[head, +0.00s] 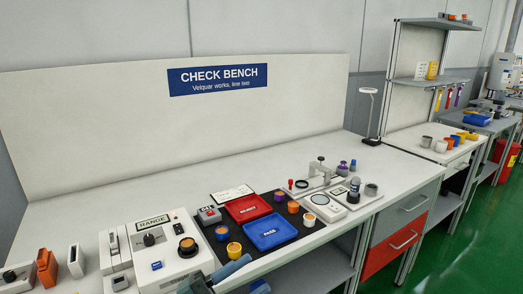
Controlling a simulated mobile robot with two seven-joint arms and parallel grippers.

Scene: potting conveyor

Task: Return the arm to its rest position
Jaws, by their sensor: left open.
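My left gripper (254,272) shows only in part at the bottom edge of the head view. Its blue-grey fingers are apart with nothing seen between them. It is in front of the check bench (300,157), near the bench's front edge and below the blue tray in the picture. Most of the left arm is out of the frame. My right gripper is not in view.
The bench holds a RANGE box (173,258), a red tray (248,208), a blue PASS tray (271,232), several small round pots, and a press-like fixture (319,171). The bench's rear surface is mostly clear. Green floor (445,250) is open at right.

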